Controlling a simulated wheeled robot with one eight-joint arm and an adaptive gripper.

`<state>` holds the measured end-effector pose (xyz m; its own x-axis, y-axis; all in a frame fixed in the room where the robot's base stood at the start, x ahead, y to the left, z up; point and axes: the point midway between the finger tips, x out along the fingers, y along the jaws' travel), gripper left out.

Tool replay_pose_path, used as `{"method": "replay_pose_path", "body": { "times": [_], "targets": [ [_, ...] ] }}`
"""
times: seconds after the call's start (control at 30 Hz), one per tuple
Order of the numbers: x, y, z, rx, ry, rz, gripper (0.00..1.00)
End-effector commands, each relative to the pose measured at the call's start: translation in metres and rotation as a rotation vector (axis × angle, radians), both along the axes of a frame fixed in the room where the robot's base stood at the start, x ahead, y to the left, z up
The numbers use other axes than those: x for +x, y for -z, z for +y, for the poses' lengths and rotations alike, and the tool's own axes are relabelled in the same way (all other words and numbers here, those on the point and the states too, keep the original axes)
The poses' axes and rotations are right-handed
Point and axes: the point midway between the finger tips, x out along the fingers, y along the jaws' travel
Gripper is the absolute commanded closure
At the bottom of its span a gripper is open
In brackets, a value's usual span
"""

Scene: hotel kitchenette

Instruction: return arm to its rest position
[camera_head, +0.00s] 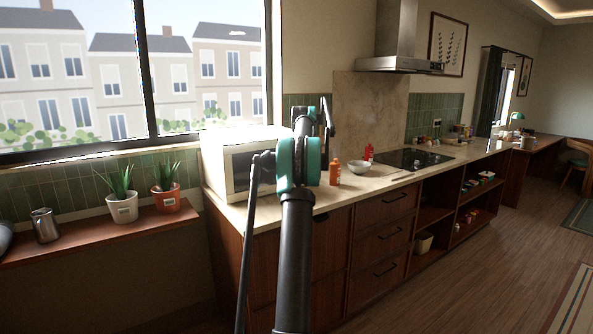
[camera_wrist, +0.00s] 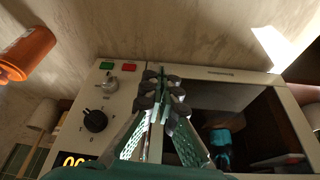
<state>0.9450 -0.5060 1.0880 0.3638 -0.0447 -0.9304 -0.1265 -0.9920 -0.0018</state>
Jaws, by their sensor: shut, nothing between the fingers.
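My arm (camera_head: 296,240) rises from the bottom middle of the head view to a black and teal joint in front of the counter. My gripper (camera_wrist: 162,90) shows in the wrist view with its two fingers together and nothing between them. It is in front of the cream microwave's face, between the knob panel and the dark door window; I cannot tell the exact gap. In the head view the microwave (camera_head: 226,158) stands at the counter's left end, partly behind my arm. My gripper's fingertips cannot be made out there.
An orange bottle (camera_head: 334,172), white bowl (camera_head: 359,170) and red bottle (camera_head: 368,152) stand on the counter (camera_head: 390,178) right of my arm. Potted plants (camera_head: 122,208) and a metal cup (camera_head: 44,225) stand on the left shelf.

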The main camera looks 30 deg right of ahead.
Motion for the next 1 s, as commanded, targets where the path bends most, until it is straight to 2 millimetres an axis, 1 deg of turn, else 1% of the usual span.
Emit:
{"method": "replay_pose_path", "body": {
  "times": [0.03,0.3,0.4,0.57,0.77,0.87,0.97,1.0],
  "targets": [
    [-0.003,-0.008,0.001,0.000,0.000,0.000,1.00],
    [-0.021,-0.051,0.002,0.000,0.001,0.001,1.00],
    [-0.026,-0.063,0.003,0.000,0.001,0.002,1.00],
    [-0.030,-0.074,0.004,-0.001,0.000,0.002,1.00],
    [-0.031,-0.076,0.005,0.000,0.000,0.002,1.00],
    [-0.030,-0.075,0.014,0.000,-0.003,0.003,1.00],
    [-0.029,-0.069,0.040,0.001,-0.012,0.005,1.00],
    [-0.029,-0.065,0.056,0.002,-0.016,0.006,1.00]
  ]
}}
